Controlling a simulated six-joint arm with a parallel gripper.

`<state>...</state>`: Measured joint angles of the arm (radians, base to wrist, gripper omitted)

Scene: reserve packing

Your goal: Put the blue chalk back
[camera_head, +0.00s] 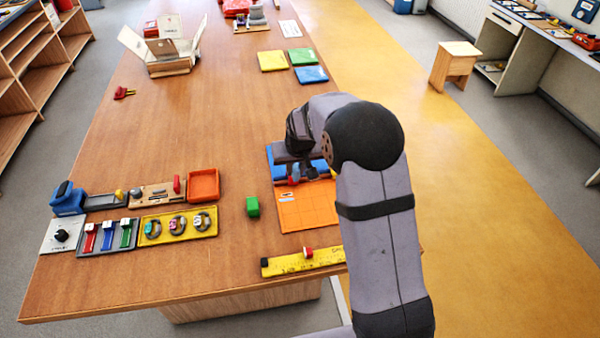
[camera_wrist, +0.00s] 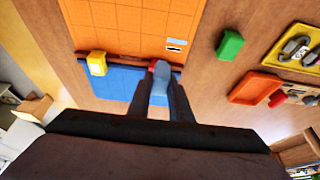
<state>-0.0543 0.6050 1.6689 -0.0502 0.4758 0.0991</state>
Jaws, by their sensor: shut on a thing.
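My gripper (camera_wrist: 160,98) is shut on the blue chalk (camera_wrist: 161,79), a pale blue piece between the two dark fingers in the wrist view. The chalk's end overlaps a dark reddish ledge (camera_wrist: 125,58) between an orange gridded panel (camera_wrist: 125,25) and a blue panel (camera_wrist: 115,82). I cannot tell whether it touches the ledge. A red piece (camera_wrist: 152,66) is right beside the chalk, and a yellow block (camera_wrist: 97,63) stands farther left along the ledge. In the head view, my gripper (camera_head: 302,172) is over the same place, and my arm hides part of it.
A green block (camera_head: 252,206) stands left of the orange panel (camera_head: 305,208). A yellow ruler strip (camera_head: 320,260) with small pieces lies in front. An orange tray (camera_head: 204,185) and a yellow tray (camera_head: 178,225) with rings are farther left. The table's middle is clear.

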